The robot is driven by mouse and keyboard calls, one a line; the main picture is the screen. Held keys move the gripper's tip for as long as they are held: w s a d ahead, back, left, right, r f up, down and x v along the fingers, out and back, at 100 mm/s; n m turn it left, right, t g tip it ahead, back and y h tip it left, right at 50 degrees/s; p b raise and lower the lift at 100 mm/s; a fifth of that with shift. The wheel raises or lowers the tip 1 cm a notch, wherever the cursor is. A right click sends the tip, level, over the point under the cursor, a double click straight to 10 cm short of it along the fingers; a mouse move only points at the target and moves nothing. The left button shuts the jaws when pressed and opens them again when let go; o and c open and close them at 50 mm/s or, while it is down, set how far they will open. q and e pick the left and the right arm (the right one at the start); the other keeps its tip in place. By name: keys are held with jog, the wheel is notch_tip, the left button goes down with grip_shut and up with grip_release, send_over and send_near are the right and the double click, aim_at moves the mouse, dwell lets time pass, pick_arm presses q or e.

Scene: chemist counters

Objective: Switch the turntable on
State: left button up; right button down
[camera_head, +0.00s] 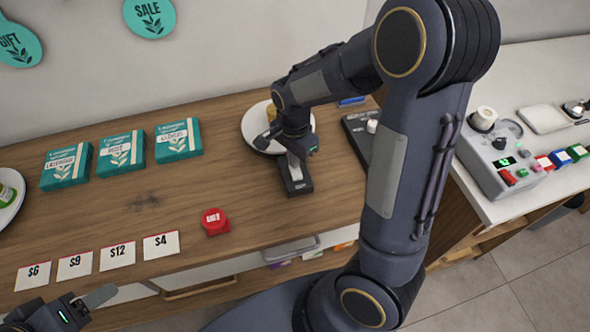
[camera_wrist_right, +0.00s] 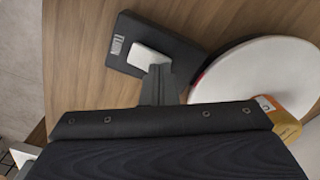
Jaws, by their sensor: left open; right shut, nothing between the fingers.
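The turntable (camera_head: 255,124) is a white disc on the wooden counter, partly hidden behind my right arm; it also shows at the right of the wrist view (camera_wrist_right: 265,75). At its front is a black switch box (camera_head: 297,187) with a white switch piece (camera_wrist_right: 147,57) and a small label on top. My right gripper (camera_head: 295,157) is shut and empty, pointing down over this box. In the wrist view its fingertips (camera_wrist_right: 158,70) overlap the edge of the white piece; I cannot tell whether they touch. My left gripper (camera_head: 88,302) is open and empty at the lower left.
A yellowish item (camera_head: 271,112) stands on the disc. A black device with a white knob (camera_head: 372,126) lies to the right. Several teal boxes (camera_head: 120,152), price cards (camera_head: 117,256) and a red button (camera_head: 214,221) are on the counter. My right arm crosses the view's middle.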

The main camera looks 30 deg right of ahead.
jog(key=shift+f, duration=0.35)
jog(key=shift+r, duration=0.1)
notch_tip(320, 180, up, 7)
jog(key=p, duration=0.6)
dwell(0.5)
